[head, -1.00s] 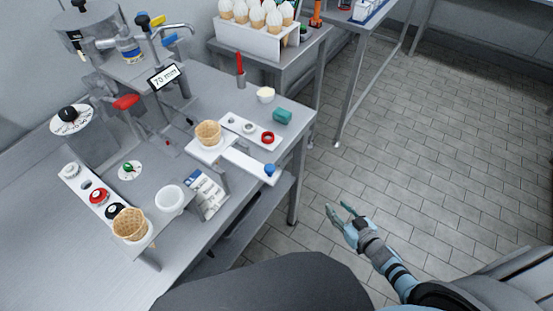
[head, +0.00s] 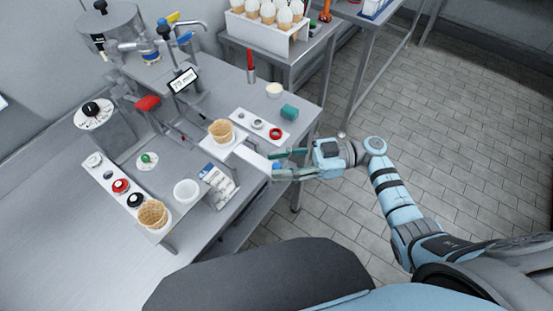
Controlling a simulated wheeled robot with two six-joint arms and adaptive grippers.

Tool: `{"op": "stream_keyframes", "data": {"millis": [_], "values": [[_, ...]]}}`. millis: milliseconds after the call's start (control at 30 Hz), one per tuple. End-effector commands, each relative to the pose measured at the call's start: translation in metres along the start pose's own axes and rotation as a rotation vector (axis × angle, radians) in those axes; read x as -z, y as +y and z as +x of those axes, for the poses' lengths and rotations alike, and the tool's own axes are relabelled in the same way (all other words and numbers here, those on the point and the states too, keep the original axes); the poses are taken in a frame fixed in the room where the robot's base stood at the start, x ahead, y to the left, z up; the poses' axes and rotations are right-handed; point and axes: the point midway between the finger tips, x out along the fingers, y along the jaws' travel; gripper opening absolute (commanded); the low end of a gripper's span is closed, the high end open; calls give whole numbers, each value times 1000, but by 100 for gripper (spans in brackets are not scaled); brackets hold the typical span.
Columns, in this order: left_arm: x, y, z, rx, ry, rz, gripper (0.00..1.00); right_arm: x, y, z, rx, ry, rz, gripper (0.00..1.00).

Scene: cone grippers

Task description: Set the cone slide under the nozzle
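The cone slide (head: 252,158) is a white bar on the table, reaching toward the right edge. A waffle cone (head: 220,132) stands upright at its far-left end. A blue knob (head: 277,167) is at its near-right end. My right gripper (head: 279,165) has its fingers apart, one on each side of the knob; contact is not clear. A grey stand with a "70 mm" display (head: 183,80) rises left of and behind the cone. The nozzle is not clearly distinguishable there. My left gripper is not in view.
A strip with a red ring (head: 275,133) and a teal block (head: 289,112) lie behind the slide. A second cone (head: 152,214) and a white cup (head: 186,191) are at the front left. A rack of white-topped cones (head: 268,30) stands behind.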

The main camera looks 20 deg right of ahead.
Motion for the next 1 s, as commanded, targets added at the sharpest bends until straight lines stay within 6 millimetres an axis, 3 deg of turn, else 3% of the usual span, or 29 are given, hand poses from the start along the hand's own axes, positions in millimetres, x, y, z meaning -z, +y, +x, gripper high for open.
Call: {"op": "stream_keyframes", "data": {"millis": [133,367,633,1000], "values": [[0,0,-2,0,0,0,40,0,0,11,-1,1,0,37],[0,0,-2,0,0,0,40,-1,0,12,-1,0,0,37],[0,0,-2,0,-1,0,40,-1,0,12,-1,1,0,0],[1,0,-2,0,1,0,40,0,8,11,-22,1,0,0]]}}
